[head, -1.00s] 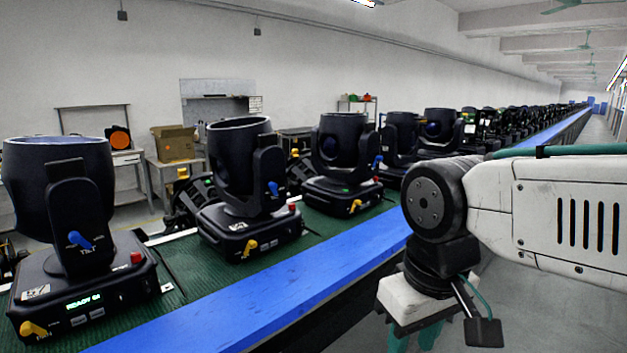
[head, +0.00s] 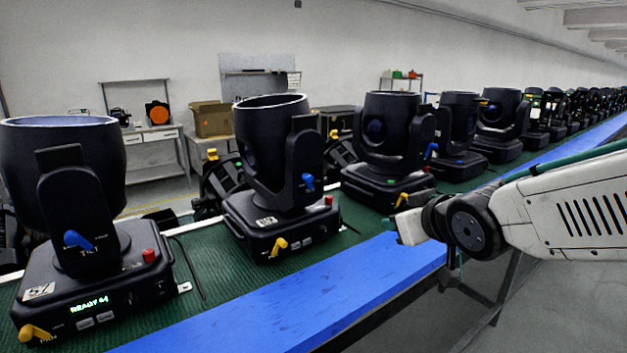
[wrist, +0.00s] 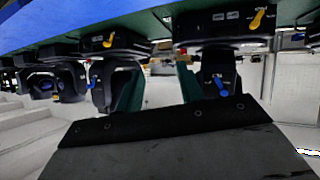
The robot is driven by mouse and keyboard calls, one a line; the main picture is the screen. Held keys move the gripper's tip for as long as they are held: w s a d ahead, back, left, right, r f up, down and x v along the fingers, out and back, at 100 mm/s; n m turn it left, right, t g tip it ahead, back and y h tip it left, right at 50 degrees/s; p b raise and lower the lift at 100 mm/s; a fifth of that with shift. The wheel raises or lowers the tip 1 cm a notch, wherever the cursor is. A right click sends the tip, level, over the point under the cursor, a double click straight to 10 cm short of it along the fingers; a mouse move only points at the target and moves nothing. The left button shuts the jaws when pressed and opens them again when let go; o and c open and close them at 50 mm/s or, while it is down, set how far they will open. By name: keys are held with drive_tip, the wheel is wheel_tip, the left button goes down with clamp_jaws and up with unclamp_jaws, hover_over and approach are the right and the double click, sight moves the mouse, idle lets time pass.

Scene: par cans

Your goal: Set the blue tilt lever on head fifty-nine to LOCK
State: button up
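Black moving heads stand in a row on the green belt, each with a blue tilt lever on its yoke. The nearest head (head: 65,190) is labelled 57, with its blue lever (head: 78,240) tilted. The second head (head: 265,165) has a label too small to read surely; its blue lever (head: 308,182) points roughly upward. My gripper shows in the wrist view (wrist: 160,78), its two green fingers apart with nothing between them. That view is upside down, with blue levers (wrist: 222,88) on the heads beyond the fingers.
A blue rail (head: 290,305) runs along the belt's near edge, between my arm and the heads. Yellow levers (head: 279,246) and red buttons stick out from the bases. Behind stand benches and a cardboard box (head: 211,119). The floor right of the rail is clear.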

sight(311, 179)
drive_tip(key=w+a+r+n+t+y, duration=0.1)
drive_tip(key=w+a+y, duration=0.1)
drive_tip(key=a, duration=0.3)
drive_tip(key=w+a+r+n+t+y, duration=0.1)
drive_tip(key=w+a+n+y, duration=0.1)
drive_tip(key=a, duration=0.4)
drive_tip(key=w+a+r+n+t+y, duration=0.1)
drive_tip(key=w+a+r+y, duration=0.1)
drive_tip(key=w+a, duration=0.3)
drive_tip(key=shift+w+a+r+n+y, duration=0.1)
drive_tip(key=shift+w+a+n+y, duration=0.15)
drive_tip(key=shift+y, duration=0.45)
